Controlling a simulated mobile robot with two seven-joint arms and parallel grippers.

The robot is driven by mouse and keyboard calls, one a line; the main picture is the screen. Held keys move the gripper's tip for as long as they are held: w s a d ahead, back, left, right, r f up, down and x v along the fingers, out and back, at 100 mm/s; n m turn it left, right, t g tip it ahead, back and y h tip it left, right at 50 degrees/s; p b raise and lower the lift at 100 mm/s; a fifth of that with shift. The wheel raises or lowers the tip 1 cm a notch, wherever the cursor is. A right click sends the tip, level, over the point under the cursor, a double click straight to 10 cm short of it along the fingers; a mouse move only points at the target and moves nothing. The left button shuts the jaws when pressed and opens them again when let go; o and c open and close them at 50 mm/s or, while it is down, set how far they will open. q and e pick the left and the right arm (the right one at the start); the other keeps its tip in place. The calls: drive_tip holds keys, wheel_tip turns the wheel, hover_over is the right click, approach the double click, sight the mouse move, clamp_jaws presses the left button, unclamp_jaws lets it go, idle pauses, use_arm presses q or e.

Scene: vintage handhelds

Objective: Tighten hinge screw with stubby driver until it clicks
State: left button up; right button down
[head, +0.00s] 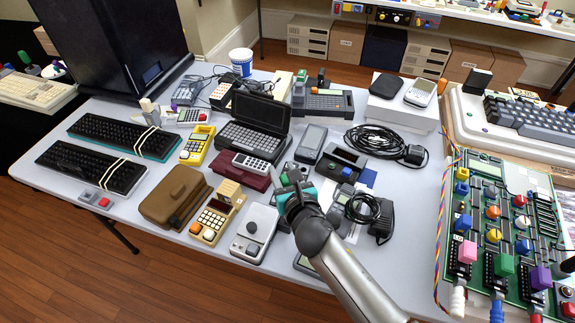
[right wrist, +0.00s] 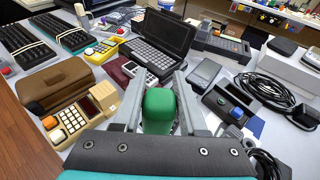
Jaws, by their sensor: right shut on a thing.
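My right gripper (head: 293,173) is above the middle of the table in the head view. In the right wrist view, my right gripper (right wrist: 157,92) is shut on a stubby driver with a rounded green handle (right wrist: 158,108). The driver's tip is hidden below the handle. Just beyond stands an open black clamshell handheld (head: 258,122), lid raised, keyboard showing; it also shows in the right wrist view (right wrist: 150,55). Its hinge runs between lid and keyboard, but I cannot make out a screw. My left gripper is not in view.
A grey handheld lies on a dark red case (head: 253,174) beside the gripper. A brown case (head: 173,195) and a tan calculator (head: 214,217) lie left. Coiled black cables (head: 385,140) lie right. A green circuit board (head: 495,240) stands far right. The table is crowded.

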idle(0.3)
drive_tip(key=shift+r, duration=0.1)
drive_tip(key=shift+f+b, duration=1.05)
drive_tip(key=shift+f, duration=0.6)
drive_tip(key=shift+p, duration=0.3)
drive_tip(key=shift+f, duration=0.15)
drive_tip(key=shift+f+b, duration=0.65)
drive_tip(key=shift+f+b, duration=0.55)
drive_tip(key=shift+f, duration=0.05)
idle(0.4)
drive_tip(key=shift+c, duration=1.9)
unclamp_jaws()
